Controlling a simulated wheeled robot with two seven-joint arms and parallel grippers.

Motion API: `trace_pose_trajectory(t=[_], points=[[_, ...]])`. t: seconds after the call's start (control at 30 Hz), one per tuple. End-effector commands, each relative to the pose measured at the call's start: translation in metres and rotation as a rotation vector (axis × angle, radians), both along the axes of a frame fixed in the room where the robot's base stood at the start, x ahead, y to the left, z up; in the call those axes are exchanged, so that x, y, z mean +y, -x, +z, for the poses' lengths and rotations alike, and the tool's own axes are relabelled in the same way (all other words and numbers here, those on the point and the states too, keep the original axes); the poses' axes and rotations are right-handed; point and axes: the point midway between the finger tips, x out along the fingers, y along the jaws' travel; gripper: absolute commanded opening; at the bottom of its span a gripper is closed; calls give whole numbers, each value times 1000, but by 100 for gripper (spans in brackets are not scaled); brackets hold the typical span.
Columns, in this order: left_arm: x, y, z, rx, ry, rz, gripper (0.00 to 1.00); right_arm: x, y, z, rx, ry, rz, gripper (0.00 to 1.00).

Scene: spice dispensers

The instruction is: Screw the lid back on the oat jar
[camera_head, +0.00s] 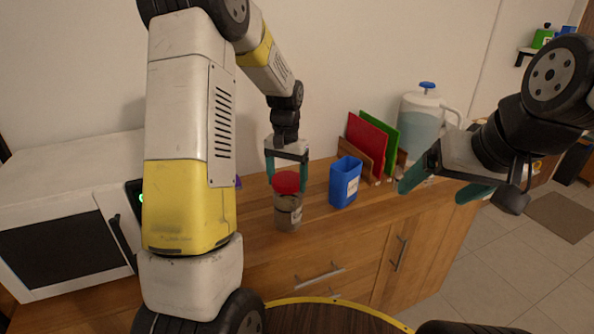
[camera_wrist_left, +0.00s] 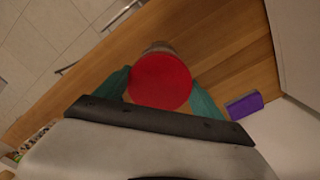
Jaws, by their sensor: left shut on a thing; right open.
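The oat jar (camera_head: 288,213) stands upright on the wooden counter. Its red lid (camera_head: 287,183) is at the top of the jar; the head view does not show clearly whether it sits flush. My left gripper (camera_head: 287,178) is over the jar with its teal fingers shut on the red lid, one on each side. In the left wrist view the red lid (camera_wrist_left: 160,81) lies between the fingers and hides most of the jar (camera_wrist_left: 158,47). My right gripper (camera_head: 445,190) is open and empty, at the right, away from the jar.
A blue container (camera_head: 345,182) stands just right of the jar. Behind it are red (camera_head: 366,145) and green (camera_head: 385,134) boards in a rack and a pitcher (camera_head: 423,121) with a blue knob. A white microwave (camera_head: 70,200) is at left. A purple box (camera_wrist_left: 244,106) lies near the wall.

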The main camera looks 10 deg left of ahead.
Motion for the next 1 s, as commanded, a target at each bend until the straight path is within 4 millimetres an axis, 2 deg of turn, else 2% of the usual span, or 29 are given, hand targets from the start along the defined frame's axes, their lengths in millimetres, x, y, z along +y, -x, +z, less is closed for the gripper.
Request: trace_pose_trajectory(t=[0.67, 0.7, 0.9, 1.0], points=[[0, 0, -15, -1, 0, 1, 33, 0, 0, 0, 0, 0, 0, 85], [0, 0, -15, -1, 0, 1, 76, 0, 0, 0, 0, 0, 0, 85], [0, 0, -15, -1, 0, 0, 37, 0, 0, 0, 0, 0, 0, 85], [0, 0, -15, -1, 0, -16, 36, 0, 0, 0, 0, 0, 0, 85]])
